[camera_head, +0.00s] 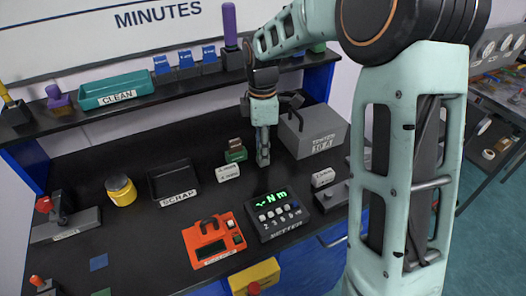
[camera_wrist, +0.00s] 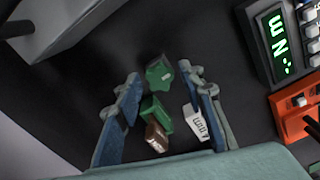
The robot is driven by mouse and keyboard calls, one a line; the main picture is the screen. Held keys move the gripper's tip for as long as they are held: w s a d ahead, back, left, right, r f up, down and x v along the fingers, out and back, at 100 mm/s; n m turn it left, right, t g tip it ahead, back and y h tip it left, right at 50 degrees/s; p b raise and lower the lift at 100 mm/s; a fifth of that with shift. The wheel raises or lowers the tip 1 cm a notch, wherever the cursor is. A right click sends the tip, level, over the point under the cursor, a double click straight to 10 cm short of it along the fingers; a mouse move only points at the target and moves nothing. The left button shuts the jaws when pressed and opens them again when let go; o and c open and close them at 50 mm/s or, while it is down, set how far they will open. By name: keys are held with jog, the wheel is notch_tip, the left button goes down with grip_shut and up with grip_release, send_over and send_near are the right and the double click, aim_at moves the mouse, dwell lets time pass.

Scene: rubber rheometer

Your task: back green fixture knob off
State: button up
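The green fixture (camera_head: 236,155) stands on the black bench, with a brown piece (camera_head: 235,142) on top, just left of my gripper (camera_head: 263,160) in the head view. In the wrist view, the green lobed knob (camera_wrist: 159,74) lies between my fingertips (camera_wrist: 160,78), with a visible gap on both sides. Behind it are the green fixture body (camera_wrist: 155,114) and the brown block (camera_wrist: 157,138). My gripper points down and is open, with nothing held. The knob cannot be made out in the head view. Whether the fingertips are at knob height is unclear.
A white label block (camera_wrist: 196,122) sits close by the right finger. A grey box (camera_head: 318,130) stands right of my gripper. The black keypad unit (camera_head: 278,215), orange device (camera_head: 213,240) and scrap tray (camera_head: 174,180) are nearer. A shelf (camera_head: 170,85) runs behind.

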jog(key=m, duration=1.4)
jog(key=shift+b, duration=0.35)
grip_shut()
jog(key=n+p, duration=0.1)
jog(key=n, duration=0.2)
jog(key=shift+n, duration=0.6)
jog(key=n+p, duration=0.1)
jog(key=n, duration=0.1)
jog(key=shift+r+n, duration=0.1)
jog(key=shift+n, duration=1.2)
